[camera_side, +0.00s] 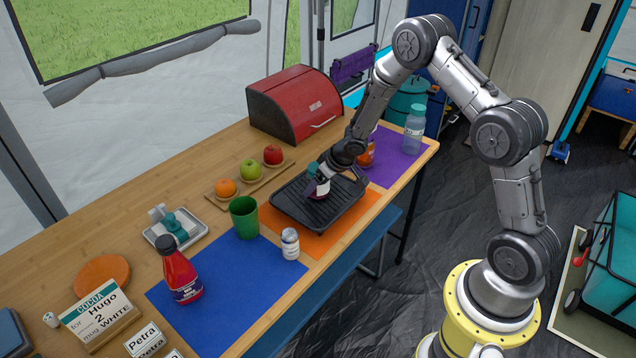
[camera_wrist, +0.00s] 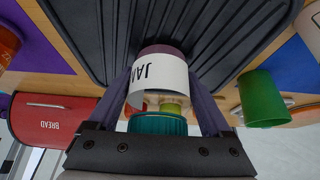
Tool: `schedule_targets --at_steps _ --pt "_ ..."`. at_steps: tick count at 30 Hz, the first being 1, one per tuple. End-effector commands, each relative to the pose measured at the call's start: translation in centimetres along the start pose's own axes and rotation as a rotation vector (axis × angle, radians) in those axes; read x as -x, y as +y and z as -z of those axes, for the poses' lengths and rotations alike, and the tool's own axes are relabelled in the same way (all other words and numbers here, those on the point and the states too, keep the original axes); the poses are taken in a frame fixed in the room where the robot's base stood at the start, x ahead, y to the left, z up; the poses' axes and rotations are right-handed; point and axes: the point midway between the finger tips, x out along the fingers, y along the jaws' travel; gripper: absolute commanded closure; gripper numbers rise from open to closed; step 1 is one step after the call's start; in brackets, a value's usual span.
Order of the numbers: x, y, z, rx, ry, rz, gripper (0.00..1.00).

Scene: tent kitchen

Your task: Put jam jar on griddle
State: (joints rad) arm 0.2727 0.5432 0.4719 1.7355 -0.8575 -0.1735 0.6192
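The jam jar (camera_side: 318,188) has a dark purple body, a white label and a teal lid. In the wrist view the jar (camera_wrist: 160,75) sits between both fingers of my gripper (camera_wrist: 163,88), which is shut on it; the label reads upside down. The black ridged griddle (camera_side: 335,212) lies on an orange mat in the side view and fills the top of the wrist view (camera_wrist: 225,35). My gripper (camera_side: 322,178) holds the jar over the griddle's surface, within its rim. I cannot tell whether the jar's base touches it.
A board (camera_side: 228,197) with fruit and a red bread box (camera_side: 296,104) are behind. An orange jar (camera_side: 367,152) and a bottle (camera_side: 414,130) stand on the purple mat.

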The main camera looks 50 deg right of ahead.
Motion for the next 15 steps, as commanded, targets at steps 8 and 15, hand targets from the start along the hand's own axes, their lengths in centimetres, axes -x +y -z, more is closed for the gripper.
schedule_targets --at_steps 8,15 --pt "0.1 0.0 0.0 0.000 0.001 0.000 0.00" --pt "1.4 0.0 0.2 0.000 0.001 0.000 0.00"
